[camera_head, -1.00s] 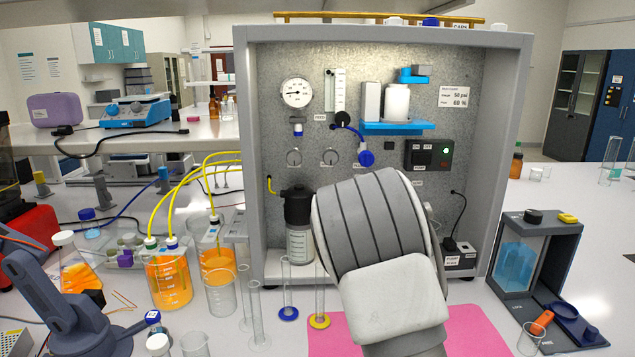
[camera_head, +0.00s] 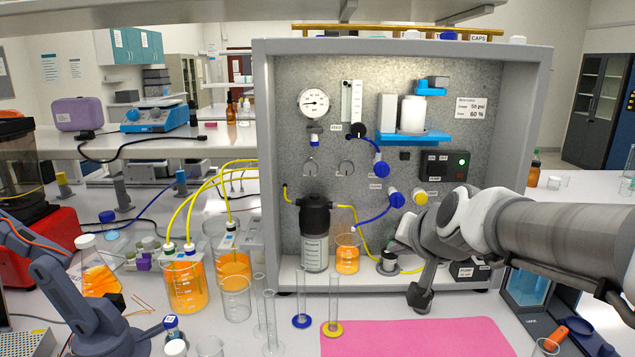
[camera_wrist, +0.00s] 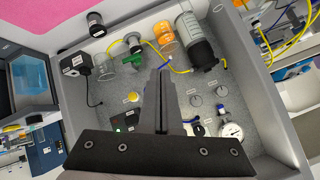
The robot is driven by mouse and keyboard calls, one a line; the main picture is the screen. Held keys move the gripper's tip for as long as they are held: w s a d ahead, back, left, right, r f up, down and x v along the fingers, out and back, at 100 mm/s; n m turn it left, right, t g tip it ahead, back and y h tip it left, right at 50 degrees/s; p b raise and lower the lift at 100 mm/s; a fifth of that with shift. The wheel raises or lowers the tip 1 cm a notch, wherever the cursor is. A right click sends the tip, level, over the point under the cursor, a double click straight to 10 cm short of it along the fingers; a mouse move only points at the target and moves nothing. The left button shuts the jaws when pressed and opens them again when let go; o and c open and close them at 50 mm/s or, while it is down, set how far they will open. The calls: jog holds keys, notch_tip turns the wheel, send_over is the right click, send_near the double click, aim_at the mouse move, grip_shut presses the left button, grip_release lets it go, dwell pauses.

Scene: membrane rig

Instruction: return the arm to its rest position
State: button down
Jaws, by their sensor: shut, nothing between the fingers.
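My arm (camera_head: 560,235) reaches in from the right edge of the head view and bends in front of the rig's right part. In the wrist view, my gripper (camera_wrist: 163,72) is shut, its dark fingers together with nothing between them. It is in front of the open grey rig cabinet (camera_head: 400,47), which the wrist view shows upside down. In the head view my fingertips are not clear against the arm's dark end parts. My arm hides part of the rig's lower right.
A black-capped filter vessel (camera_head: 315,240) and small orange beaker (camera_head: 347,255) stand inside the rig. Tall cylinders (camera_head: 333,300), orange-filled beakers (camera_head: 186,285) and a blue-grey arm-shaped device (camera_head: 90,310) stand left. A pink mat (camera_head: 420,338) lies in front. A blue-liquid tank (camera_head: 527,285) is at right.

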jog(key=s+f+n+g, duration=0.2)
jog(key=s, duration=0.9)
jog(key=s+f+n+g+h+p, duration=0.1)
jog(key=s+f+n+g, duration=0.1)
jog(key=s, duration=0.8)
jog(key=shift+s+n+g, duration=0.3)
jog(key=shift+s+n, duration=0.05)
jog(key=shift+n, duration=0.05)
jog(key=shift+d, duration=0.1)
